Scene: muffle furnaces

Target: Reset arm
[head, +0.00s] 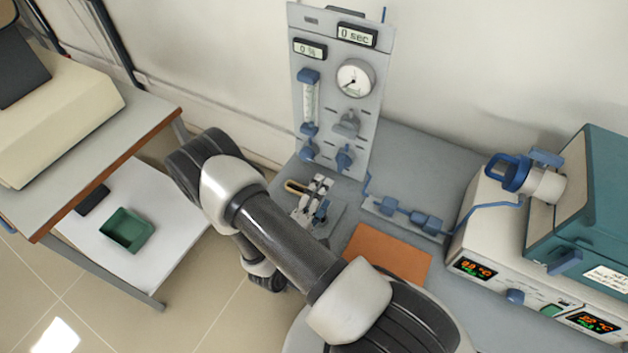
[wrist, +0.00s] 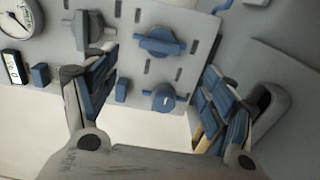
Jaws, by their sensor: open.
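My gripper (wrist: 155,75) is open and empty in the wrist view, its two blue-padded fingers spread wide. Beyond the fingers is the grey control panel with blue and grey knobs (wrist: 160,42). In the head view, my gripper (head: 312,198) is small and partly hidden behind my dark arm, near the foot of the upright panel (head: 325,90). My arm is bent, with its elbow out to the left.
A teal-topped furnace (head: 590,200) with a blue-handled part (head: 512,172) stands at the right. Blue fittings (head: 408,215) and an orange mat (head: 390,252) lie on the grey bench. A green tray (head: 127,230) is at the left on a low white shelf.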

